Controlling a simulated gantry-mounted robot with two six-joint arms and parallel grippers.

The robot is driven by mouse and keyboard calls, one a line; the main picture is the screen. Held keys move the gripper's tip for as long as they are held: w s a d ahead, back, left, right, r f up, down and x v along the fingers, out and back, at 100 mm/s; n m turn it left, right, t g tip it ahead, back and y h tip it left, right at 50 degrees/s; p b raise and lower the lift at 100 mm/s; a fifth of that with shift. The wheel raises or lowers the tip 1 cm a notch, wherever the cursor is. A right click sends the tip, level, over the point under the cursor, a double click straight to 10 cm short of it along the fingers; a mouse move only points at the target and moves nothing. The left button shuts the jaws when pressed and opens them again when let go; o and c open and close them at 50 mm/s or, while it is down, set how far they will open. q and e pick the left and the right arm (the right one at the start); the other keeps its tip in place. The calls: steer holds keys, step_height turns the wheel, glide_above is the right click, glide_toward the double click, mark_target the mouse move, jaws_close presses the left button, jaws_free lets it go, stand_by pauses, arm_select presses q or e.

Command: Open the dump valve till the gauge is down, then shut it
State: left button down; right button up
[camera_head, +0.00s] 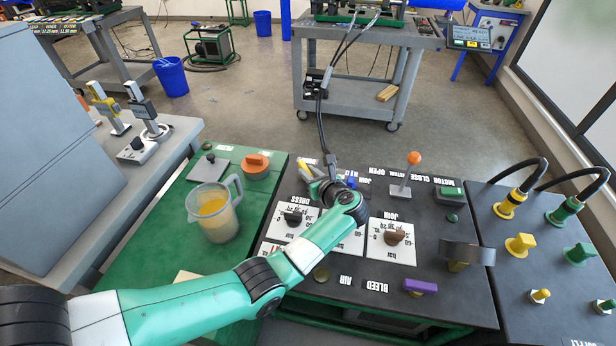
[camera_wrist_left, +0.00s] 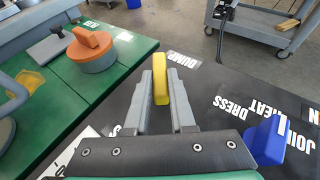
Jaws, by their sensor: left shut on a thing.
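The yellow dump valve handle (camera_wrist_left: 160,82) stands between the two grey fingers of my left gripper (camera_wrist_left: 158,100) in the left wrist view, lined up with the fingers. The DUMP label (camera_wrist_left: 184,60) lies just to its right. In the head view my left gripper (camera_head: 314,182) reaches the back left part of the dark panel, and the yellow handle (camera_head: 303,170) shows partly beside it. The gripper is shut on the handle. A dark round-edged body on a brass fitting (camera_head: 460,262) may be the gauge; I cannot read a needle. My right gripper is not in view.
A blue handle (camera_wrist_left: 268,140) stands close right of the gripper. Dial knobs, an orange-knobbed lever (camera_head: 414,160) and a purple handle (camera_head: 420,286) share the panel (camera_head: 340,292). A jug (camera_head: 214,212) and an orange-topped puck (camera_head: 256,166) stand on the green top at left.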

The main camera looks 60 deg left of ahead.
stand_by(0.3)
arm_select(q)
steer(key=c, duration=0.8)
jaws_free()
steer(key=shift+o, duration=0.2)
steer(key=shift+d+r, duration=0.2)
steer(key=shift+d, duration=0.1)
steer(key=p+v, duration=0.3)
steer(key=v, duration=0.7)
steer(key=shift+p, duration=0.3)
steer(key=shift+d+r, duration=0.1)
steer(key=shift+d, duration=0.3)
